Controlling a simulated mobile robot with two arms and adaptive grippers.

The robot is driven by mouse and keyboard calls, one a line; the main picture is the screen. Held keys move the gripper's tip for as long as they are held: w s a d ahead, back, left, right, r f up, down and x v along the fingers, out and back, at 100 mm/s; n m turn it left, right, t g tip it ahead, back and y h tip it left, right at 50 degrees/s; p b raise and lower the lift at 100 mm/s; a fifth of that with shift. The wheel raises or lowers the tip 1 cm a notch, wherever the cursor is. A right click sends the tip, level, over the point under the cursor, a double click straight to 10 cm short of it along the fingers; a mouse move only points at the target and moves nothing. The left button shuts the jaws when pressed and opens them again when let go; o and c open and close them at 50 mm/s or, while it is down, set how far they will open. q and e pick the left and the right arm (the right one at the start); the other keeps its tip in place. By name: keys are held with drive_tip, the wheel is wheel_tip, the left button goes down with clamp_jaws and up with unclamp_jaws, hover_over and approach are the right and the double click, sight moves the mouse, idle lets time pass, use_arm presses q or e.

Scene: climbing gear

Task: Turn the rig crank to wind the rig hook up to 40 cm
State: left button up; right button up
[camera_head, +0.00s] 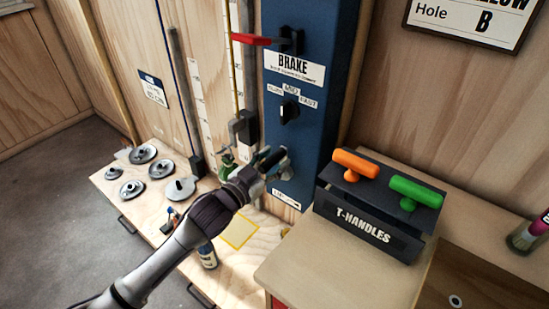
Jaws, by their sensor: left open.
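The blue rig column (338,60) stands upright against the wooden wall. It carries a red brake lever (251,39) and a black speed knob (288,110) under the words MID and FAST. My left gripper (275,165) is open at the lower front of the column, below the knob. It covers that spot, so I cannot clearly make out the crank or whether a finger touches it. A yellow line runs down beside a white scale (239,75) to a dark block (246,127). I cannot clearly identify the hook; a small green item (228,166) stands below. My right gripper is out of view.
A black T-HANDLES rack (367,228) with an orange handle (356,162) and a green handle (416,191) stands close right on a wooden cabinet. Several grey discs (143,154) lie on the low bench at left. A bottle (207,257) stands beneath my left arm.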

use_arm(q)
drive_tip(key=shift+w+d, duration=0.2)
drive_tip(key=shift+w, duration=0.1)
clamp_jaws()
